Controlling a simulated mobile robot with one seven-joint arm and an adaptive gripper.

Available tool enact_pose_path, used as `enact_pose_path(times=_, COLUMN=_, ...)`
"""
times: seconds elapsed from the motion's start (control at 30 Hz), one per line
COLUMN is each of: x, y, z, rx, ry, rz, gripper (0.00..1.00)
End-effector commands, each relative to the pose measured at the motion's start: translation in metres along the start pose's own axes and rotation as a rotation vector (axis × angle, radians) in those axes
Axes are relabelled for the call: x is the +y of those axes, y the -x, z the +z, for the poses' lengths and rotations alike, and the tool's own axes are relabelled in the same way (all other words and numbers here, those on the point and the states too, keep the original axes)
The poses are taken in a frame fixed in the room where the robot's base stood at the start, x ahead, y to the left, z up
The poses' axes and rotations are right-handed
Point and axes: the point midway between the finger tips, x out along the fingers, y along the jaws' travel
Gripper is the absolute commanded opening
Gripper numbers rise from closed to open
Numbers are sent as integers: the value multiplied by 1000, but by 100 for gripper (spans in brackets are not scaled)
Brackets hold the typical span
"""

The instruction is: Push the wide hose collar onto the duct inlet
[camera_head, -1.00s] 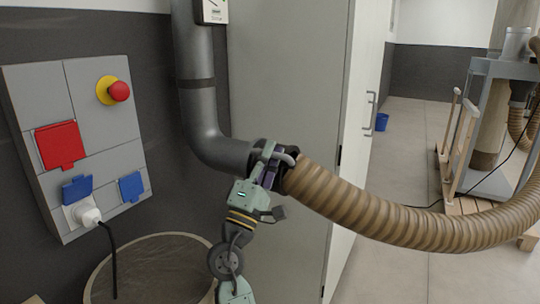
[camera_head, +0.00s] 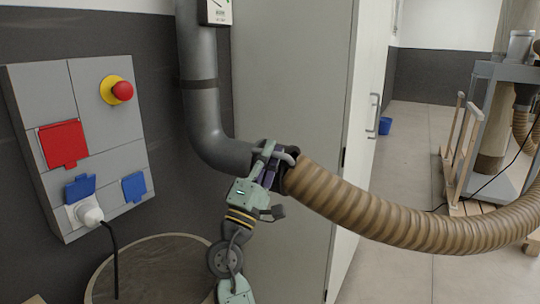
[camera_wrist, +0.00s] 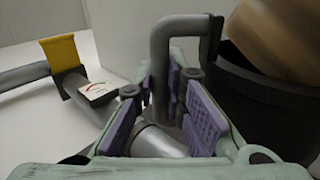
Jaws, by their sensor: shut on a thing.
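The wide hose collar (camera_head: 291,174) is a black ring at the near end of a ribbed tan hose (camera_head: 380,212). It also shows in the wrist view (camera_wrist: 262,105), at the right, with a bent grey handle (camera_wrist: 178,32). My gripper (camera_head: 272,160) is shut on this handle; its purple pads (camera_wrist: 160,105) lie on either side of the bar. The duct (camera_head: 203,110) is a dark grey pipe that comes down and bends right. Its inlet end (camera_head: 238,157) faces the collar. My gripper hides the joint between them, so I cannot tell whether they touch.
A grey panel (camera_head: 88,108) with a red button and a plugged-in cable stands at the left. A round drum (camera_head: 150,255) stands below. A grey cabinet (camera_head: 285,90) is behind the duct. In the wrist view, a gauge (camera_wrist: 97,91) and yellow tab (camera_wrist: 61,52) are at the left.

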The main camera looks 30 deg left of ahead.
Motion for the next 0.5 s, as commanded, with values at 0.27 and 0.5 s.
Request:
enact_pose_path(times=0.27, x=2, y=2, z=-5, rx=11, ry=-9, rz=2, gripper=0)
enact_pose_path(times=0.5, x=1, y=1, z=-3, rx=6, ry=-5, rz=1, gripper=27)
